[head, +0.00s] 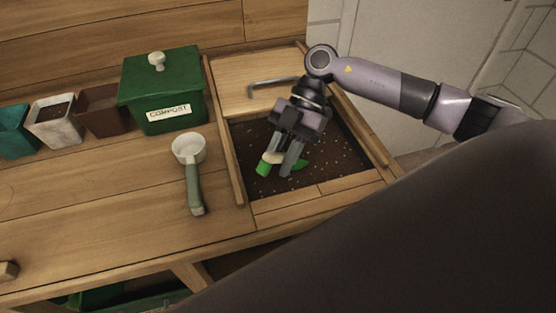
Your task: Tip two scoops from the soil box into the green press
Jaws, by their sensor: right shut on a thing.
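The soil box (353,131) is a wooden-framed bin set in the bench, with dark speckled soil (330,168) inside. My right gripper (280,168) points down over the soil, shut on a green and cream tool (263,169), which looks like a scoop. Part of the tool is hidden behind the fingers, and some green shows low beside them at the soil. I cannot tell whether it carries soil. I cannot make out a green press for certain. My left gripper is not in view.
A green lidded box labelled COMPOST (187,85) stands left of the soil box. A white cup with a green handle (194,185) lies on the bench. Teal, white (56,128) and brown pots stand farther left. The front left of the bench is mostly clear.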

